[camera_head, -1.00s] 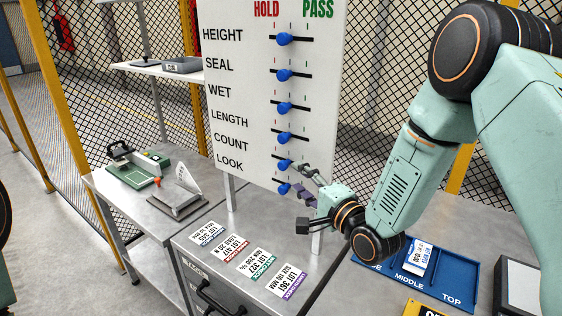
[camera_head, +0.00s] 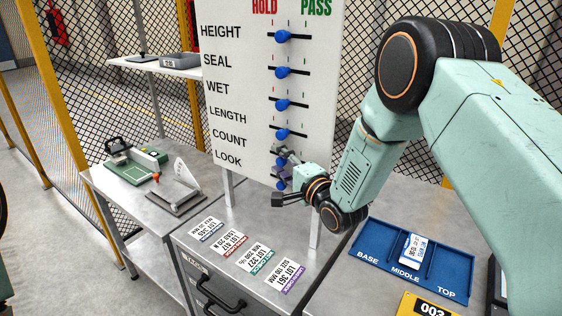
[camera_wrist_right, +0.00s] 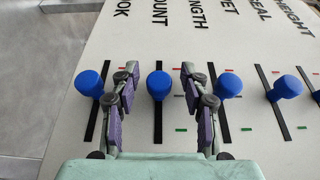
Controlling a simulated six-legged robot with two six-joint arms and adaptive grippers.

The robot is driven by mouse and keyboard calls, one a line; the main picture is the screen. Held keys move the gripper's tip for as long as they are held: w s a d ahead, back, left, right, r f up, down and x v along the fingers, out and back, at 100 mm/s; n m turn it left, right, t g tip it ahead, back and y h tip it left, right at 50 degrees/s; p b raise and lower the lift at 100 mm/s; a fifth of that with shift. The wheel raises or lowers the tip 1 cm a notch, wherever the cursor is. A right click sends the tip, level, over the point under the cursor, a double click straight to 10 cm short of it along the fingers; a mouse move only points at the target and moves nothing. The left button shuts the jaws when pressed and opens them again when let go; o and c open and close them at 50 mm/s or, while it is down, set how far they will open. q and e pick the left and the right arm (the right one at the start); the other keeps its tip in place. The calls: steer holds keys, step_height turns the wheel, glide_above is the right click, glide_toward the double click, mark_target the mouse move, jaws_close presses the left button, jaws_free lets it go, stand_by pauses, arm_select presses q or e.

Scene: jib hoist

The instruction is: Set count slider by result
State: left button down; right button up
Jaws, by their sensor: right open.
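A white upright board (camera_head: 250,90) carries several blue slider knobs in black slots, labelled HEIGHT to LOOK, with HOLD and PASS above. My right gripper (camera_head: 284,164) is open at the COUNT row in the head view, partly covering the COUNT knob. In the right wrist view, the COUNT knob (camera_wrist_right: 159,85) stands between the two spread fingers of the gripper (camera_wrist_right: 160,95), with gaps on both sides. The LOOK knob (camera_wrist_right: 89,82) is just left of the left finger. The LENGTH knob (camera_wrist_right: 228,85) is just right of the right finger. My left gripper is out of view.
Several lot cards (camera_head: 233,243) lie on the metal cabinet before the board. A blue tray (camera_head: 372,256) marked BASE, MIDDLE, TOP holds a card in its middle compartment. A yellow 003 tag (camera_head: 428,305) lies in front. A side table holds a green device (camera_head: 130,170) and a scale-like gauge (camera_head: 178,196).

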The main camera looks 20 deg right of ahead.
steer(key=shift+w+d+f, duration=0.1)
steer(key=shift+w+f, duration=0.05)
steer(key=shift+c, duration=1)
steer(key=c, duration=0.4)
jaws_close()
